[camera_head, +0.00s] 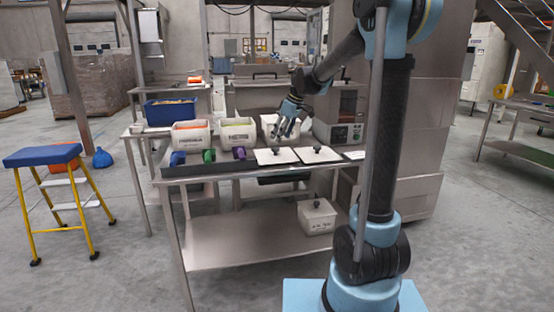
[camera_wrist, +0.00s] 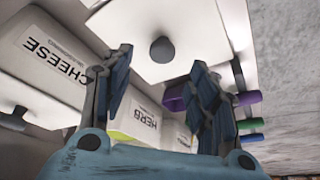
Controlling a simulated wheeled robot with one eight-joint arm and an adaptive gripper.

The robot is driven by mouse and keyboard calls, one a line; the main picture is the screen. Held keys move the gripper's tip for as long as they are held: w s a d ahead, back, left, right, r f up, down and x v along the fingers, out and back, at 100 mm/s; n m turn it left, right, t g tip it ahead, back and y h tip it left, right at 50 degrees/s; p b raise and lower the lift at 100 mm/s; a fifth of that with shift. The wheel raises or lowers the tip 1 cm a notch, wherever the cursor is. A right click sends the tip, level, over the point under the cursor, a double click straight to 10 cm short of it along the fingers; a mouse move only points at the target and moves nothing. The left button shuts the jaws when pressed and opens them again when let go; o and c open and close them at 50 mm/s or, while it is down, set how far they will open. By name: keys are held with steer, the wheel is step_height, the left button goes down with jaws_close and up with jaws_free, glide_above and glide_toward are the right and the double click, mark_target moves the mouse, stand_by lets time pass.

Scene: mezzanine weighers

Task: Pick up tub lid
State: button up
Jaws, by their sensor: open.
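Two flat white tub lids with dark round knobs lie side by side at the right of the steel table, a left lid (camera_head: 272,158) and a right lid (camera_head: 322,157). My gripper (camera_head: 287,124) is open and empty above the table, near the white tub behind the lids. In the wrist view, a white lid (camera_wrist: 125,30) with a dark knob (camera_wrist: 162,49) shows beyond my open fingers (camera_wrist: 160,95), the knob in line with the gap. No finger visibly touches it. Another white knobbed lid (camera_wrist: 40,104) is at the left of that view.
Labelled white tubs (camera_head: 191,134) stand in a row behind; one reads CHEESE (camera_wrist: 45,65), another HERB (camera_wrist: 140,120). Blue, green (camera_head: 208,155) and purple (camera_head: 239,153) handled items lie left of the lids. A lidded tub (camera_head: 316,221) sits on the lower shelf.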

mark_target(275, 155)
steer(key=shift+x, duration=3.5)
steer(key=c, duration=1.2)
